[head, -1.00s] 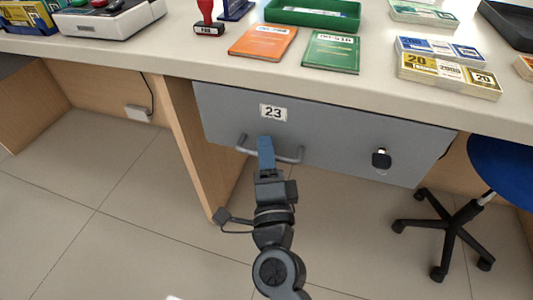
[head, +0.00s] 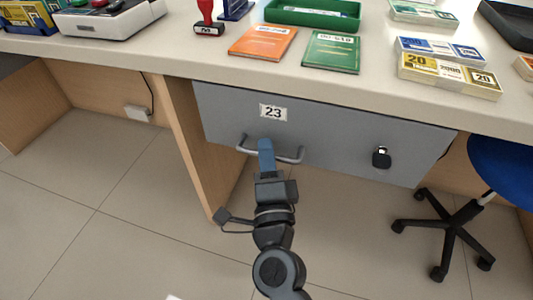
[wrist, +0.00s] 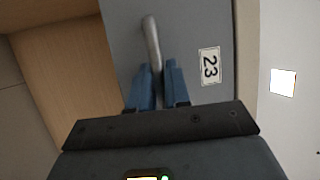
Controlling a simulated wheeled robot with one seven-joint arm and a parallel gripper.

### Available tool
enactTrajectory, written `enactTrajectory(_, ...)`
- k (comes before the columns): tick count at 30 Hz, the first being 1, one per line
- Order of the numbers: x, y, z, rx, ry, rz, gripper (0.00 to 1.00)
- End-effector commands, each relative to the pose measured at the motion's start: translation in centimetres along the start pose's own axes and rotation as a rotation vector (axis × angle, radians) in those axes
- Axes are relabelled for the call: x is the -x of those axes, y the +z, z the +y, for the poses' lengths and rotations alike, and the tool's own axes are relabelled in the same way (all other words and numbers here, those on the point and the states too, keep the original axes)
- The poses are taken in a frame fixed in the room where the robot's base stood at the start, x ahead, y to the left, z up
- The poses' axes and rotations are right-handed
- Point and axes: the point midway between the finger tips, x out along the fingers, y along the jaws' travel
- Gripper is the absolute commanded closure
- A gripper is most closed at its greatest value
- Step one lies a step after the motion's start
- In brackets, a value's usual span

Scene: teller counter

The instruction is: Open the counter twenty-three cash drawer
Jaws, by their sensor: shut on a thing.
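The grey cash drawer (head: 330,128) under the counter carries a white label reading 23 (head: 273,112). Its front looks flush below the counter. A bent metal handle (head: 290,157) runs across the drawer's lower left. A black lock with a key (head: 381,157) sits at its right. My gripper (head: 265,143) is at the middle of the handle, its blue fingers shut on it. In the wrist view the blue fingers (wrist: 158,82) lie on either side of the handle (wrist: 151,40), with the label (wrist: 209,66) to their right.
A wooden side panel (head: 195,150) stands left of the drawer. A blue chair (head: 500,165) with a black wheeled base is at the right. The counter top (head: 200,62) holds booklets, banknote bundles, a stamp and a green tray. The floor in front is clear.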

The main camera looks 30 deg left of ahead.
Motion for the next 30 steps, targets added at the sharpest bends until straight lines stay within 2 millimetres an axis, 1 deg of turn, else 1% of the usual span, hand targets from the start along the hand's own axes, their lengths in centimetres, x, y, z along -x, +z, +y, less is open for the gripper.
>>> enactTrajectory(5,0.5,0.1,0.0,0.0,0.002,0.0,1.0)
enactTrajectory(8,1.3,0.5,-0.2,0.0,0.003,0.0,1.0)
enactTrajectory(11,2.7,1.0,-0.6,-0.001,0.004,0.0,1.0)
enactTrajectory(17,7.0,2.8,-1.6,-0.001,0.005,0.0,1.0)
enactTrajectory(21,10.6,4.3,-2.2,-0.001,0.007,-0.001,1.0)
enactTrajectory(30,18.0,7.3,-3.7,-0.001,0.006,0.0,1.0)
